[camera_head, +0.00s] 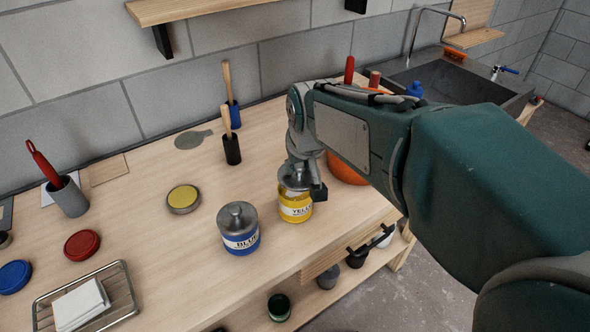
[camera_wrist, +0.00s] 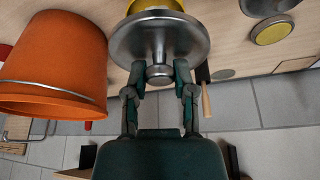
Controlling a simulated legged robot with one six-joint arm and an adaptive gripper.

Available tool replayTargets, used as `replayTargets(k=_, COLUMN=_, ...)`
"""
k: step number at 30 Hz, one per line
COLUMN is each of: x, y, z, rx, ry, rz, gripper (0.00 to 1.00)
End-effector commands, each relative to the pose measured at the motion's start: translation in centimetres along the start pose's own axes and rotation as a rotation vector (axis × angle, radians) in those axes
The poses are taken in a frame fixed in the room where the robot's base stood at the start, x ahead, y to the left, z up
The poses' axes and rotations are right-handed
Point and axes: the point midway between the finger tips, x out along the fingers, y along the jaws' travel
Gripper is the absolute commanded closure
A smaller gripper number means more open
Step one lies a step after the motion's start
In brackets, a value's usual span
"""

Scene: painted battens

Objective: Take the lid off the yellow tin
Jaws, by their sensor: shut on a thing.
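The yellow tin (camera_head: 296,211) stands upright near the front edge of the bench, with a white label. Its grey metal lid (camera_head: 293,178) is at the top of the tin, and it also shows large in the wrist view (camera_wrist: 158,38). My gripper (camera_wrist: 157,75) is shut on the lid's round knob (camera_wrist: 159,73), one finger on each side. In the head view my gripper (camera_head: 303,178) hides part of the lid. I cannot tell whether there is a gap between lid and tin.
A blue tin (camera_head: 240,239) with its lid on stands close to the left. An orange bucket (camera_wrist: 50,68) stands close by, partly behind my arm in the head view.

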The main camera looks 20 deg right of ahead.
Motion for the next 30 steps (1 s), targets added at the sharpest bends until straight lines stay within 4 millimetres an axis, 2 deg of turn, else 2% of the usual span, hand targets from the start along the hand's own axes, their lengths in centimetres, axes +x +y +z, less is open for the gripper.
replayTargets(k=1, x=-1.6, y=-0.1, z=0.4, rx=-0.001, ry=0.008, rz=0.000, gripper=0.98)
replayTargets(k=7, x=-4.7, y=-0.6, z=3.8, rx=-0.001, ry=0.004, rz=-0.001, gripper=0.98)
replayTargets(k=13, x=-7.0, y=-0.9, z=6.0, rx=0.000, ry=0.003, rz=0.000, gripper=0.98)
replayTargets(k=21, x=-8.1, y=-1.1, z=7.0, rx=0.000, ry=0.000, rz=0.001, gripper=0.98)
replayTargets(k=30, x=-7.5, y=-0.8, z=6.6, rx=0.005, ry=-0.003, rz=0.002, gripper=0.98)
